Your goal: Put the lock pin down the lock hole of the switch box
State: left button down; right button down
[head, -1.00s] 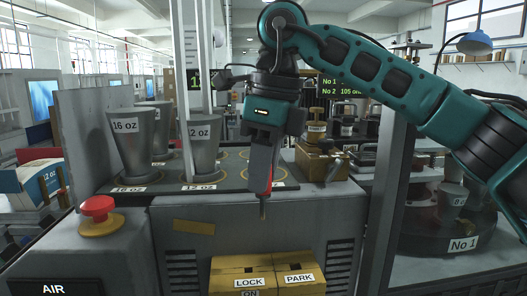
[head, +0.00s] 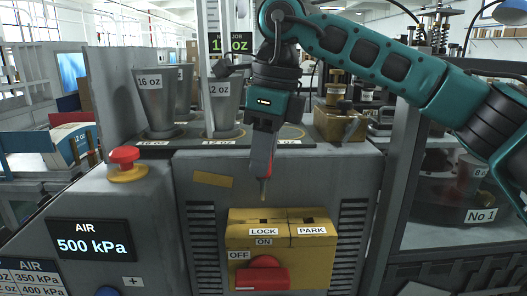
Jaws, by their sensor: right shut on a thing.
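The yellow switch box (head: 310,258) is on the front of the grey machine in the head view. It bears the labels LOCK, PARK, ON and OFF and a red switch knob (head: 264,274). Dark openings show in its top behind the LOCK and PARK labels; the lock hole (head: 264,220) is the one behind LOCK. My right gripper (head: 263,176) points down above the box and is shut on the lock pin (head: 263,188). Only the pin's thin lower end shows, above the LOCK side and apart from the box. My left gripper is not in view.
A red mushroom button (head: 124,156) stands on the grey housing at the left, above an AIR display (head: 91,241) reading 500 kPa. Grey cup forms (head: 225,108) stand on the shelf behind the gripper. A grey post stands right of the box.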

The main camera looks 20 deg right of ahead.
aim_at(264, 193)
jog(key=shift+f+b, duration=1.05)
jog(key=shift+f, duration=0.4)
jog(key=shift+f+b, duration=0.7)
jog(key=shift+f, duration=0.25)
jog(key=shift+f+b, duration=0.45)
jog(key=shift+f, duration=0.65)
jog(key=c, duration=0.8)
grip_release()
